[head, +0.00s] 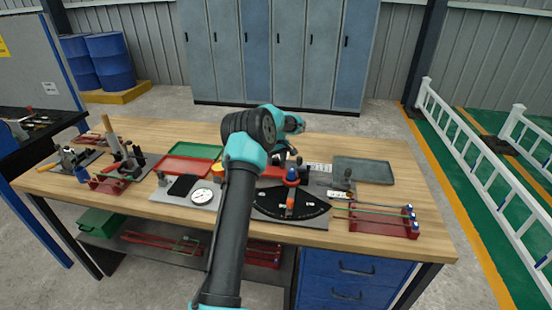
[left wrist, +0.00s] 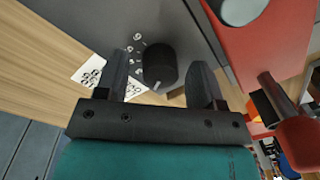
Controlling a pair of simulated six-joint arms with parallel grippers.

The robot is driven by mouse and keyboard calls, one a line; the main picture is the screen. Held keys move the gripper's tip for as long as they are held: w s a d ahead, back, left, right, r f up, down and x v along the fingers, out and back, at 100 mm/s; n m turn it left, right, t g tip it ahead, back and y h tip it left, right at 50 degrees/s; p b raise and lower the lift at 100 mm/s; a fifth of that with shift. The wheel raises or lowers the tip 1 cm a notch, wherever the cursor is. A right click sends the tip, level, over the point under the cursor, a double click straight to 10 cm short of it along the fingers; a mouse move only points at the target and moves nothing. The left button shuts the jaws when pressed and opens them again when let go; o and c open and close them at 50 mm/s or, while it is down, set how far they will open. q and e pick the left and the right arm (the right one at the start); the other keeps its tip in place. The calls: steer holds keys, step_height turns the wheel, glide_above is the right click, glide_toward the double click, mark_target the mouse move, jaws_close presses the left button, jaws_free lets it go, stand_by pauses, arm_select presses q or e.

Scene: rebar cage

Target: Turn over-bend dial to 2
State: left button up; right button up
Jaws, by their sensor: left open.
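The over-bend dial (left wrist: 160,65) is a black round knob on a dark grey plate in the left wrist view. My left gripper (left wrist: 160,60) is open, with one finger on each side of the knob in the picture and a visible gap to both. In the head view my left gripper (head: 287,157) is small and dark beyond the bender, and the dial cannot be made out there. My right gripper is not in view.
The bender has a red body (left wrist: 270,45) and a black angle scale (head: 265,203). A grey tray (head: 363,170), a red rod rack (head: 383,228) and a round gauge (head: 202,196) stand around it.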

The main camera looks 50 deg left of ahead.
mark_target(277, 159)
arm_select(q)
steer(key=shift+r, duration=0.1)
step_height(277, 159, up, 17)
steer(key=shift+w+r, duration=0.15)
steer(key=shift+w, duration=0.2)
steer(key=shift+d, duration=0.1)
stand_by(0.5)
